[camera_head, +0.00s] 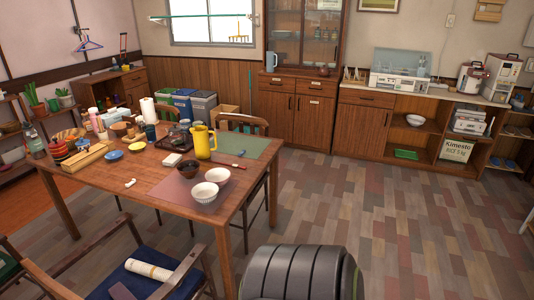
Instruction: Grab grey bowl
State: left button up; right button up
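Two pale, whitish-grey bowls stand on the front right part of the dining table: a nearer one (204,193) and one just behind it to the right (218,176). They sit close together, upright, on or beside a reddish placemat (178,191). I cannot tell from the colour which is meant by the grey bowl. A dark brown bowl (188,169) is behind them. Another pale bowl (415,120) is on a shelf of the low cabinet at the right. Neither of my grippers is in view.
The wooden table (112,180) carries a yellow pitcher (203,141), a blue bowl (115,155) and several jars. A chair with a blue seat (139,278) stands at the front left. The patterned floor (380,220) right of the table is clear.

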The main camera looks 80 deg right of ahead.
aim_at(205, 194)
jog(key=z, duration=1.85)
